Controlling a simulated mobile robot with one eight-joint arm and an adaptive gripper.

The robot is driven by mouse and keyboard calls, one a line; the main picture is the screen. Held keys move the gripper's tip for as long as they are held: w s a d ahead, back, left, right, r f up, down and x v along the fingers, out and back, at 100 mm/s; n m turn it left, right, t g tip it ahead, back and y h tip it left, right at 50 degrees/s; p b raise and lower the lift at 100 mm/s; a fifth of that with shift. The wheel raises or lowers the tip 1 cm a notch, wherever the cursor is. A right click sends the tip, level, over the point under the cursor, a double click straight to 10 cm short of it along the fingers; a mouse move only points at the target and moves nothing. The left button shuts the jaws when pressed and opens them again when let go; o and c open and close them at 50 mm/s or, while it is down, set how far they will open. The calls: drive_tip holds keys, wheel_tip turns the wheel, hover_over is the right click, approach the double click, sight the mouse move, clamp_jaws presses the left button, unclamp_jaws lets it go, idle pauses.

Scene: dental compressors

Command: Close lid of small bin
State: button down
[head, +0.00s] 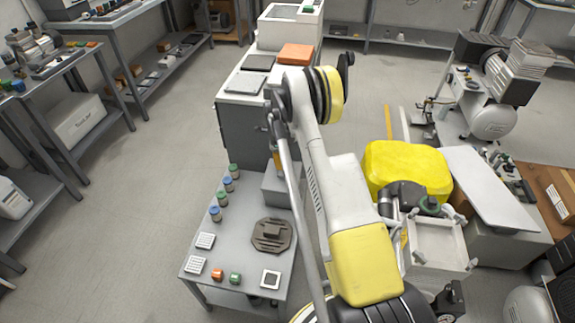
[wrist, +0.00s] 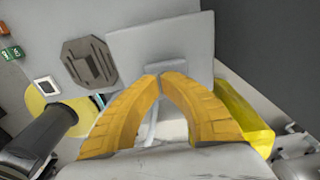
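The small bin is a grey box (head: 277,188) on the grey table, at the end nearest the cabinet, partly hidden by my arm. In the wrist view a light grey square panel (wrist: 135,48), which looks like its lid, lies beyond my fingers. A small grey raised piece (wrist: 166,66) shows on it just past the fingertips. I cannot tell how far the lid is open. My gripper (wrist: 161,77) has its two yellow fingertips together with nothing seen between them. It is close to the panel; contact cannot be told. In the head view the fingers are mostly hidden behind my arm.
A dark octagonal plate (head: 272,236) lies beside the bin on the table. Several blue- and green-capped jars (head: 222,199) line the left edge. A grey cabinet (head: 246,140) stands behind.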

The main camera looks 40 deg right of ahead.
drive_tip(key=shift+w+a+f, duration=0.5)
drive_tip(key=shift+w+f, duration=0.1)
drive_tip(key=shift+f, duration=0.2)
